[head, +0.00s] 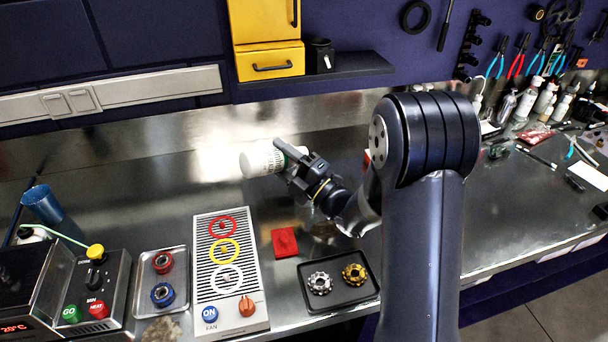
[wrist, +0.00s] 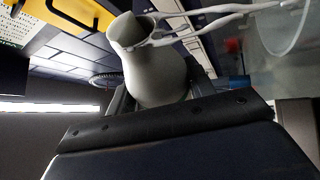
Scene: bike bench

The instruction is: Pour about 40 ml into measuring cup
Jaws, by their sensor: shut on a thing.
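My gripper (head: 291,163) is shut on a white bottle (head: 260,160), which lies tipped nearly sideways above the bench, its free end pointing left. In the wrist view the pale grey bottle (wrist: 155,75) sits between my fingers with its open mouth in sight. White glossy strands (wrist: 205,28) that look like poured liquid run from the mouth toward the right of that view. A clear, curved vessel wall (wrist: 287,38), likely the measuring cup, shows there. I cannot make out the cup or its liquid level in the head view.
A striped fan panel (head: 210,290) with coloured rings, a red pad (head: 285,242) and a black tray (head: 314,303) with two cogs lie on the near bench. A blue cup (head: 42,204) stands left. Bottles and tools crowd the far right.

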